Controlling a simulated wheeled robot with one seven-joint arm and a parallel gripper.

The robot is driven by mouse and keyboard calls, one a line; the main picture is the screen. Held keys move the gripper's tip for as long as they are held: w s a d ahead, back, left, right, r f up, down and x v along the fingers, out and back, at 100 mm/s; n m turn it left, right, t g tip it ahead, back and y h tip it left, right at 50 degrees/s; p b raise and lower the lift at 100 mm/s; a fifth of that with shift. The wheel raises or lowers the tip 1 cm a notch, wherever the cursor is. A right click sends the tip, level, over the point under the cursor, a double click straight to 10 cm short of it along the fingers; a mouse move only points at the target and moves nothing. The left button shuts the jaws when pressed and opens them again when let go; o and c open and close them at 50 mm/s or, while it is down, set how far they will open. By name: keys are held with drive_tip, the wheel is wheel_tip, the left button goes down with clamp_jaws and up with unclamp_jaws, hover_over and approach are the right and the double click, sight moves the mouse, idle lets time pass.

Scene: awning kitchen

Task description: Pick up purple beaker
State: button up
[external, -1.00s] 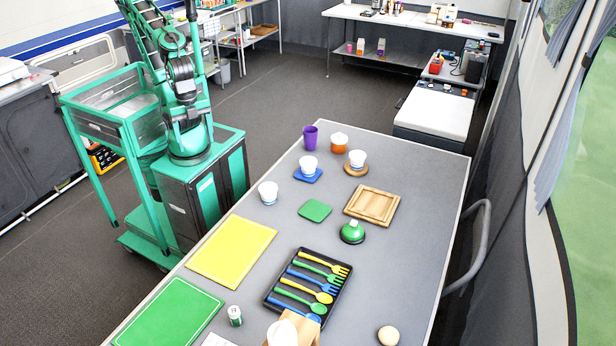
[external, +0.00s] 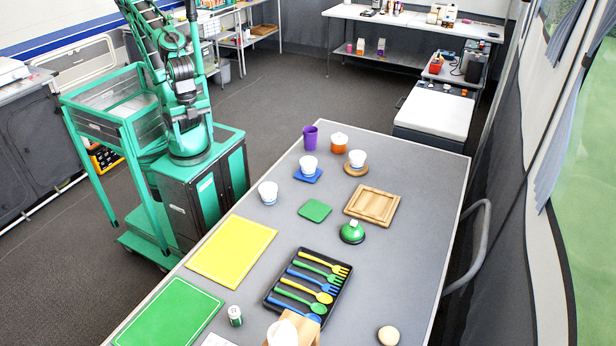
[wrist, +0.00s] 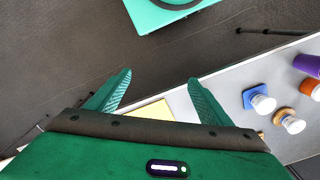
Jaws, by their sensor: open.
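The purple beaker (external: 310,138) stands upright at the far left end of the grey table in the external view. In the wrist view it shows cut off at the right edge (wrist: 308,65). My gripper (wrist: 158,85) is open and empty in the wrist view, its two fingers spread over the floor and the table's edge. The beaker lies well to the right of the fingers there, apart from them. I cannot make out the gripper's fingers in the external view.
Beside the beaker stand an orange pot (external: 338,142) and white cups on a blue coaster (external: 308,175) and a wooden coaster (external: 356,170). Another white cup (external: 268,193) stands nearer. A yellow board (external: 231,250) and a cutlery tray (external: 270,300) lie on the table (external: 400,255).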

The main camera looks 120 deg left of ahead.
drive_tip(key=w+a+f+m+h, duration=0.1)
drive_tip(key=w+a+f+h, duration=0.1)
drive_tip(key=w+f+h, duration=0.3)
drive_tip(key=w+a+f, duration=0.2)
drive_tip(key=w, duration=0.5)
drive_tip(key=w+a+f+n+t+h, duration=0.1)
drive_tip(key=w+a+f+t+h, duration=0.3)
drive_tip(key=w+a, duration=0.6)
drive_tip(key=n+t+y, duration=0.5)
drive_tip(key=t+y, duration=0.2)
drive_tip(key=t, duration=0.3)
approach(316, 135)
drive_tip(key=w+d+r, duration=0.1)
drive_tip(key=w+d, duration=0.3)
drive_tip(key=d, duration=0.1)
drive_tip(key=s+a+f+n+y, duration=0.1)
drive_tip(key=s+a+f+y, duration=0.1)
drive_tip(key=s+a, duration=0.25)
drive_tip(key=shift+t, duration=0.4)
drive_tip(key=x, duration=0.5)
drive_tip(key=shift+w+a+f, duration=0.15)
drive_tip(key=shift+w+a, duration=0.2)
drive_tip(key=shift+a, duration=0.05)
drive_tip(key=shift+d+x, duration=0.2)
drive_tip(key=shift+x, duration=1.1)
drive_tip(key=shift+d+x, duration=0.2)
drive_tip(key=shift+x, duration=1.15)
drive_tip(key=shift+f, duration=0.1)
